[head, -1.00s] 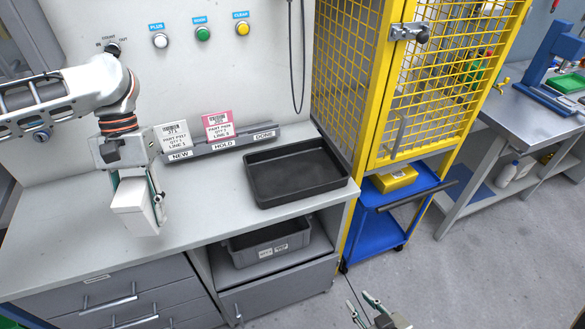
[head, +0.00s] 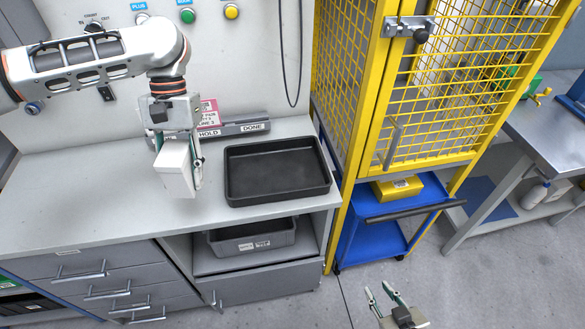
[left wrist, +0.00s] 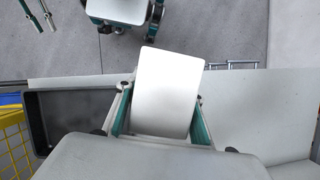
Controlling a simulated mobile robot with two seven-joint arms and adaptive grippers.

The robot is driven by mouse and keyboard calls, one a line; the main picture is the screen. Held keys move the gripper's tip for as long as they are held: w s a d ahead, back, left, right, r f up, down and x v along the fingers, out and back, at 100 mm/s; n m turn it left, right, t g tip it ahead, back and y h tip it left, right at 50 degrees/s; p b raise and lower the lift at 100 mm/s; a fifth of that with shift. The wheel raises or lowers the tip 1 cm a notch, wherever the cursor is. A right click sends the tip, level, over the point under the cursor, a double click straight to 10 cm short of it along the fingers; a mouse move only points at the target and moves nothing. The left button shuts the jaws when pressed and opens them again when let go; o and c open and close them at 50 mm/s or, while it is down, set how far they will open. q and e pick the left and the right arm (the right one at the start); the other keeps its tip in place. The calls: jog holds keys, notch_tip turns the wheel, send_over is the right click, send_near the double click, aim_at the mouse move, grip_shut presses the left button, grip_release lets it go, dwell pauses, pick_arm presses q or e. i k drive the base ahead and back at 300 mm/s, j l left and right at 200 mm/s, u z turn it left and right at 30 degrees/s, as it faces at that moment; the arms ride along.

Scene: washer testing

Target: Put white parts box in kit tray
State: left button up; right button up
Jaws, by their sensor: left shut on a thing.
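The white parts box (head: 174,167) is held in my left gripper (head: 182,160), above the grey bench and left of the tray. In the left wrist view the white box (left wrist: 167,92) sits between the two fingers. The kit tray (head: 233,190) is a black, shallow, open tray on the right part of the bench, and it looks empty. In the left wrist view the tray (left wrist: 32,122) lies left of the box. My right gripper (head: 379,293) is at the bottom right, over the floor, with its fingers apart and nothing between them.
A label rack (head: 230,129) marked HOLD and DONE stands behind the tray. A grey bin (head: 252,243) is on the shelf below. A yellow mesh cage (head: 383,90) rises right of the bench. A blue cart (head: 377,225) carries a yellow box (head: 397,188).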

aim_at(266, 176)
jog(key=i+l, duration=0.1)
jog(key=l, duration=0.3)
jog(key=i+l, duration=0.15)
jog(key=l, duration=0.25)
jog(key=i+l, duration=0.1)
jog(key=l, duration=0.3)
